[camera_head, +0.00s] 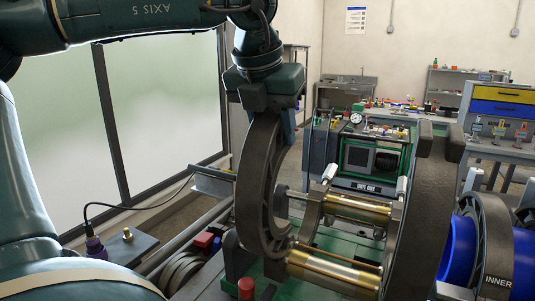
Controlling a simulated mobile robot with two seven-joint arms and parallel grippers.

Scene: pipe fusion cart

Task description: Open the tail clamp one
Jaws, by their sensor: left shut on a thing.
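A dark grey clamp ring (254,190) stands upright at the left end of the fusion cart. No label on it shows, so I cannot tell by name that it is tail clamp one. My left gripper (267,104) comes down from above and is shut on the top of this ring. The gripper hides the ring's top edge. A second, larger dark clamp ring (420,215) stands to the right, apart from the gripper. My right gripper is out of view.
Two brass cylinders (357,211) span between the rings. A blue pipe (458,245) with an outer ring lies at the right. A green-framed machine unit (358,158) stands behind. A red knob (246,288) is at the front. Benches and a window lie beyond.

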